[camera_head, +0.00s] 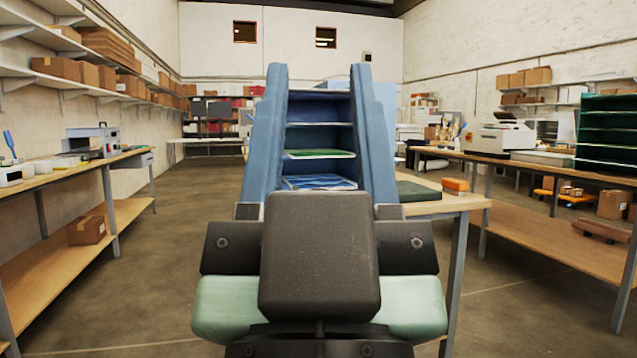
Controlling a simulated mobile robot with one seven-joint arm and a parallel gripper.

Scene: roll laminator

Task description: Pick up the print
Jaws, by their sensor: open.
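My gripper (318,70) is seen from behind in the foreground, with its two blue fingers apart and pointing away from me. It is open, and I see nothing held between the fingers. Between the fingers shows a dark blue rack with several shelves (319,126). A green sheet with a pale edge (320,154) lies on one shelf. A blue patterned sheet (320,182) lies on the shelf below. Either could be the print; I cannot tell which. The fingers hide the rack's sides, and the gripper body hides what is below. The distance from fingertips to rack is unclear.
A table (452,202) behind the gripper carries a dark green mat (417,191) and orange blocks (455,186). Workbenches stand left (62,178) and right (563,170), with a white machine (499,137) and a green rack (607,135) on the right.

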